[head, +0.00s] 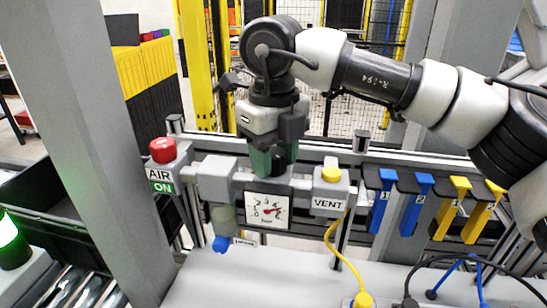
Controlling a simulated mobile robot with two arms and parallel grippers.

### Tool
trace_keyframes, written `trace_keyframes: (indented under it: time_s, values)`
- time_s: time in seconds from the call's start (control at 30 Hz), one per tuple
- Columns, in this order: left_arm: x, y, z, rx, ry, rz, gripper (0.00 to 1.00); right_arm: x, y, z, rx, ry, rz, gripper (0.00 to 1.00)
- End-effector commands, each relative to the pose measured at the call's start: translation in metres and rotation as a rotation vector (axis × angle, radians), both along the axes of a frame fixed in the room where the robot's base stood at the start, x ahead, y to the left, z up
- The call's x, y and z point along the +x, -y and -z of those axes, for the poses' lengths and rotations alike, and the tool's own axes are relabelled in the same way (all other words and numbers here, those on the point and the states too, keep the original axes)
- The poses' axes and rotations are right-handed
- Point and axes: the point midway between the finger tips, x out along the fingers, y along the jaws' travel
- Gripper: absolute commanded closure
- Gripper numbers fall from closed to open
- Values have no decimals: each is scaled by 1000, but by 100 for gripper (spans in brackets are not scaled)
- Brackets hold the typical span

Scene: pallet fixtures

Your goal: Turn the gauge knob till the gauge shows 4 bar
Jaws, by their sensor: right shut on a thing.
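The gauge (268,211) is a white square dial below the middle of the regulator block in the head view. Its red needle shows, but the numbers are too small to read a pressure surely. The gauge knob (281,160) is dark and sits on top of the block, just above the gauge. My right gripper (272,162) comes down on it from above, with greenish fingers shut on the knob. The fingers hide much of the knob. My left gripper is not in view.
A red button (163,150) tops the AIR ON box on the left. A yellow button (331,174) tops the VENT box on the right. Blue and yellow numbered hooks (416,205) hang further right. A yellow cable (341,260) runs down in front. The grey surface (255,280) below is mostly clear.

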Motion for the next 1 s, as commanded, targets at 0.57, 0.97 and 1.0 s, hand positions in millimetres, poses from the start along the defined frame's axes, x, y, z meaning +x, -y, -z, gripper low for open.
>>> trace_keyframes:
  time_s: [0.57,0.97,1.0]
  values:
    - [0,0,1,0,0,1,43,0,0,-2,2,2,-83,83]
    - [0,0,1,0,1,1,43,0,0,-1,1,2,-82,33]
    - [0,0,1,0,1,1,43,0,0,-1,1,2,-82,33]
